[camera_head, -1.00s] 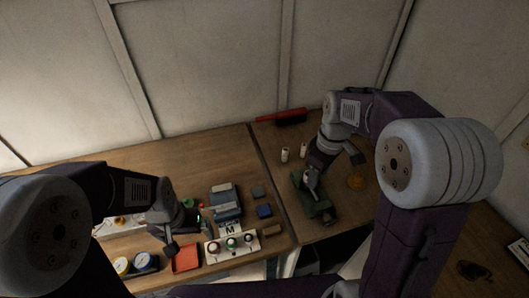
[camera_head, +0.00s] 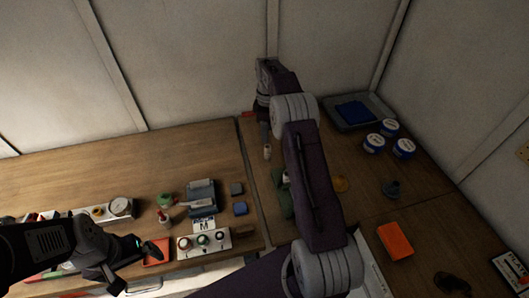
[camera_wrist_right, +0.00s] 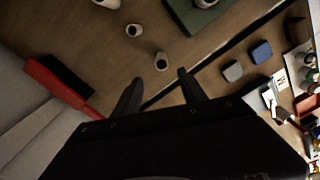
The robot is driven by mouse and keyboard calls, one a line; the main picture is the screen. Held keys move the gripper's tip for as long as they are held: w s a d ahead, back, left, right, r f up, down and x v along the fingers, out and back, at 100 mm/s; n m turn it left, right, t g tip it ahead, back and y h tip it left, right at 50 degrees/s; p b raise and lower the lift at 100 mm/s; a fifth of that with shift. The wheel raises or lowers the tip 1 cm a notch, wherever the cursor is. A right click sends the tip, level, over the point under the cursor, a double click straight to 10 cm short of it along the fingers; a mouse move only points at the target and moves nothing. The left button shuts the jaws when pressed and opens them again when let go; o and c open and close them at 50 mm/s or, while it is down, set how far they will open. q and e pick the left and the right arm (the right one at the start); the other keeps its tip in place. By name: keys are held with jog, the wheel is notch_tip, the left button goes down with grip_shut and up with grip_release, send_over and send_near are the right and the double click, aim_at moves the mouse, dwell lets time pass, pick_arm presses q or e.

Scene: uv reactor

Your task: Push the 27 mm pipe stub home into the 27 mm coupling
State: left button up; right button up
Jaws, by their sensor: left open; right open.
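Two small pale, hollow-ended cylinders (camera_wrist_right: 134,30) and (camera_wrist_right: 161,60) stand on the wood in the right wrist view; one also shows in the head view (camera_head: 267,153). I cannot tell which piece is the 27 mm stub. A green block (camera_head: 285,203) is partly hidden behind my right arm; in the right wrist view the green block (camera_wrist_right: 190,22) carries a pale round part (camera_wrist_right: 205,2), possibly the coupling. My right gripper (camera_wrist_right: 158,82) is open and empty, its fingers close to the nearer cylinder. My left gripper (camera_head: 138,268) is open and empty at the lower left.
A red-and-black tool (camera_wrist_right: 62,88) lies near the back wall. White-and-blue tubs (camera_head: 374,143), a grey tray (camera_head: 358,112) and an orange box (camera_head: 395,241) are at right.

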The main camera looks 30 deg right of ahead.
aim_at(268, 146)
notch_tip(268, 146, down, 3)
jog(key=shift+s+r+p, duration=0.15)
jog(key=shift+p, duration=0.15)
jog(key=shift+f, duration=0.85)
jog(key=f, duration=0.1)
jog(key=f+p, duration=0.1)
jog(key=f, duration=0.2)
jog(key=shift+s+p, duration=0.25)
jog(key=shift+p, duration=0.15)
jog(key=shift+w+f, duration=0.1)
jog(key=shift+f, duration=0.2)
grip_shut()
